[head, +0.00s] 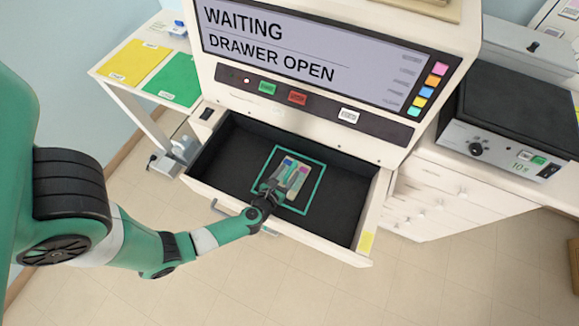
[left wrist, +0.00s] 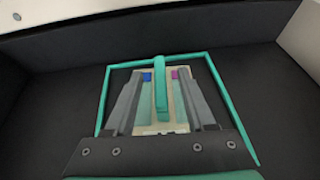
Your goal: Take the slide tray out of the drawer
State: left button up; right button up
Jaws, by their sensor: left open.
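The slide tray (head: 303,174) lies inside a teal square outline on the floor of the open drawer (head: 335,217). It is pale, with slides that have blue and magenta ends, and a teal handle runs along its middle. My left gripper (head: 275,186) reaches into the drawer over the tray's near part and hides some of it. In the left wrist view the two fingers of my left gripper (left wrist: 162,98) stand apart, one on each side of the teal handle (left wrist: 161,90). Gaps show between fingers and handle. My right gripper is not in view.
The drawer belongs to a machine whose screen (head: 320,50) reads "WAITING DRAWER OPEN". A side table with yellow (head: 137,62) and green (head: 176,80) mats stands at left. A black-topped device (head: 515,110) sits at right. The drawer walls surround the tray, with bare floor around it.

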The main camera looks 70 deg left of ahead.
aim_at(292, 167)
pick_arm(q)
jog(key=shift+w+a, duration=0.1)
jog(key=shift+w, duration=0.05)
jog(key=shift+a+f, duration=0.1)
jog(key=shift+a, duration=0.05)
jog(key=b+x, duration=0.2)
jog(key=x, duration=0.3)
jog(key=shift+w+a, duration=0.15)
jog(key=shift+w, duration=0.1)
jog(key=shift+c, duration=0.3)
grip_shut()
